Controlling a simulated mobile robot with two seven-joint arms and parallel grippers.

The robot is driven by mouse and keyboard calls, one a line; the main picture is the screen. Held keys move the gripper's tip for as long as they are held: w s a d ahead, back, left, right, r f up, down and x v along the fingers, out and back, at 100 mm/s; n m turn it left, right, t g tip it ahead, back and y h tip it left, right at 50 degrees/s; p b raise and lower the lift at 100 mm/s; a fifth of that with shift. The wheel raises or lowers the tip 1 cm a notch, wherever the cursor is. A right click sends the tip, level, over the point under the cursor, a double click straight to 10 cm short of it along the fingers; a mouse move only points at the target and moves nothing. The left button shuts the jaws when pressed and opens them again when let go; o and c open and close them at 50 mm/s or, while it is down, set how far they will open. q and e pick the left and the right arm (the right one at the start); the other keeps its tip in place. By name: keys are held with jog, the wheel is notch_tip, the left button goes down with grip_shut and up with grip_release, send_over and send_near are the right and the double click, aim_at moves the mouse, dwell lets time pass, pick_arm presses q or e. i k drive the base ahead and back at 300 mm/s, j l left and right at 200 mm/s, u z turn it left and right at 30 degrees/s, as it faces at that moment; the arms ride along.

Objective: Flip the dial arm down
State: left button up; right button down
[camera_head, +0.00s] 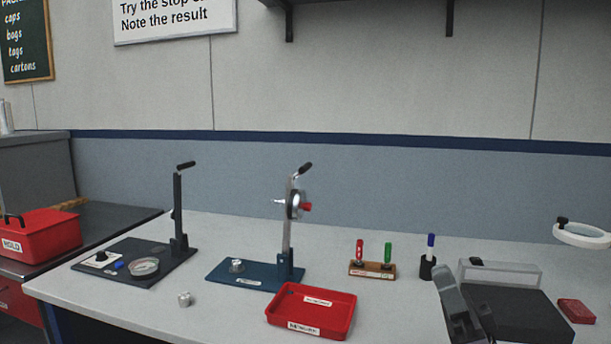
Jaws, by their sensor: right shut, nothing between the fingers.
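The dial arm (288,232) stands upright on a blue base plate (225,277) near the middle of the table. It carries a round dial (293,204) with a red part on its right side, and a black handle (305,168) at the top. A small silver fixture (237,265) sits on the left part of the blue base. My right gripper (449,284) is at the lower right, well apart from the dial arm, shut and empty. My left gripper is not in view.
A red tray (329,323) lies just in front of the blue base. Left is a dark base (118,275) with another upright arm (178,205). A wooden marker stand (372,269), a pen cup (427,268) and a dark box (520,318) stand to the right.

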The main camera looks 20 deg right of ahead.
aim_at(293, 196)
jog(key=i, duration=1.1)
